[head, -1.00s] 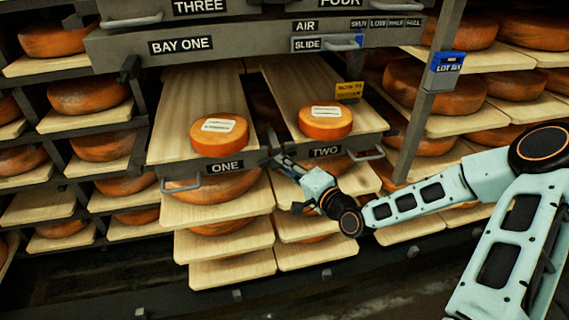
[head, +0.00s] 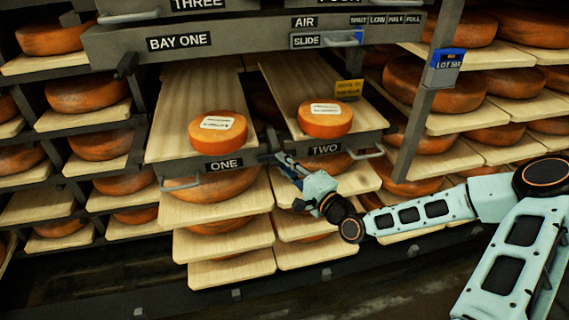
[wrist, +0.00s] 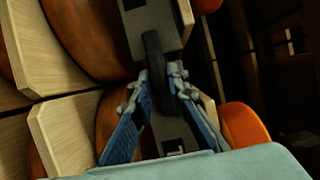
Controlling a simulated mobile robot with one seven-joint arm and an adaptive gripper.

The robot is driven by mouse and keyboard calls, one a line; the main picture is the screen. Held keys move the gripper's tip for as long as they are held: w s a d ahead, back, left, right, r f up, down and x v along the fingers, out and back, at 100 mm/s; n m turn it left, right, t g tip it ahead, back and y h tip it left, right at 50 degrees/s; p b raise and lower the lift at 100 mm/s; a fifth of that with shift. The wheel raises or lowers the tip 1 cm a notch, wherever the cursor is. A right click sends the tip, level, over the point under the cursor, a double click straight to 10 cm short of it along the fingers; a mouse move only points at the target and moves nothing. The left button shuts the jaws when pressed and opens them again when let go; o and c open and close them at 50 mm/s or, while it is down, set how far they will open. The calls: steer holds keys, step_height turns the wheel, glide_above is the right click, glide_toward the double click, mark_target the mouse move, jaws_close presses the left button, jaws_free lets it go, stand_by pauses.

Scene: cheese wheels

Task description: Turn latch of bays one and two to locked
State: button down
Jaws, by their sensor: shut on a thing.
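The latch is a dark upright lever (head: 271,139) at the front rail between the ONE plate (head: 223,164) and the TWO plate (head: 325,149). In the wrist view, the dark lever (wrist: 153,50) runs down between my fingers. My gripper (head: 278,157) is at this lever from below and in front; it also shows in the wrist view (wrist: 160,76), with blue-padded fingers on both sides of the lever, shut on it. The fingers and the small size in the head view partly hide the lever's lower end and its exact angle.
Cheese wheels with white labels sit on the boards of bay one (head: 218,130) and bay two (head: 324,119). A pull handle (head: 181,184) is left of my gripper, another (head: 366,154) right. Lower boards with cheeses (head: 215,207) lie close below it.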

steer(key=c, duration=1.9)
jaws_free()
steer(key=shift+c, duration=0.2)
steer(key=v, duration=1.2)
